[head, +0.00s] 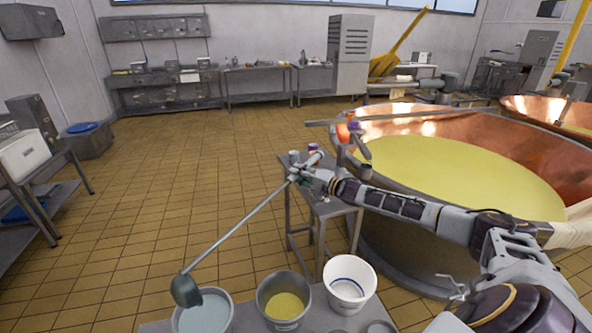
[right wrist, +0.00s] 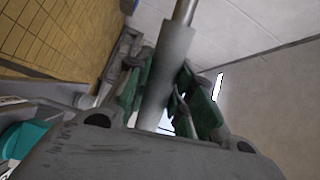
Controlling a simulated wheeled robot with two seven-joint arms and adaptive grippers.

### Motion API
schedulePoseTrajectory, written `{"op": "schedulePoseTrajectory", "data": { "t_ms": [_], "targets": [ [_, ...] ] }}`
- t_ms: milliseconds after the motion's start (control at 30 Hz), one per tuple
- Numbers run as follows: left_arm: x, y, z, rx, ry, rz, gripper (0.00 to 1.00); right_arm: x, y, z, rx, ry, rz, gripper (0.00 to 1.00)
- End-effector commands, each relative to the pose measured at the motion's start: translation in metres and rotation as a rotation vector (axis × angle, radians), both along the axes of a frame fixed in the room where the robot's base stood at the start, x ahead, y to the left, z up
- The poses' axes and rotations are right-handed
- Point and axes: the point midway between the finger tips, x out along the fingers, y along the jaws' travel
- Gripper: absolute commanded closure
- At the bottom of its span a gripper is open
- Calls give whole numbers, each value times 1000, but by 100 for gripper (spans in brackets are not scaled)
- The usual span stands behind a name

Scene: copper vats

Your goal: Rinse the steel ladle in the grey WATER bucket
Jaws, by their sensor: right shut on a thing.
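The steel ladle (head: 232,231) slants down to the left, its long handle held near the top by my right gripper (head: 303,176). In the right wrist view the green-padded fingers (right wrist: 168,95) are shut on the ladle's grey handle (right wrist: 170,65). The ladle's dark bowl (head: 186,291) shows over the upper left rim of the grey bucket (head: 231,309) with pale blue water. The bowl hides part of that rim; I cannot tell whether it touches the bucket. No WATER label is readable. My left gripper is not in view.
A grey bucket with yellow liquid (head: 284,307) and a white bucket (head: 348,284) stand to the right on the same bench (head: 322,314). A small metal table (head: 332,208) stands behind them. A big copper vat (head: 400,250) fills the right side.

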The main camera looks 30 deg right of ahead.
Motion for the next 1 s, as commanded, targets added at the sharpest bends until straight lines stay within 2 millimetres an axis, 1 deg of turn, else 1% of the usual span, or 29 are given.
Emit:
{"op": "schedulePoseTrajectory", "data": {
  "t_ms": [67, 167, 333, 500, 1000],
  "targets": [
    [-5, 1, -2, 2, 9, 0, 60, 2, -4, -5, 14, 1, 0, 100],
    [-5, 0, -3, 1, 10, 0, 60, 2, -7, -11, 27, 5, -1, 100],
    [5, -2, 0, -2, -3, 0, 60, 3, -10, -18, 43, 9, 1, 100],
    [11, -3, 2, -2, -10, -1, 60, 3, -11, -19, 48, 10, 1, 100],
    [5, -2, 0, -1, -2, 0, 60, 3, -11, -19, 47, 10, 1, 100]
  ]
}}
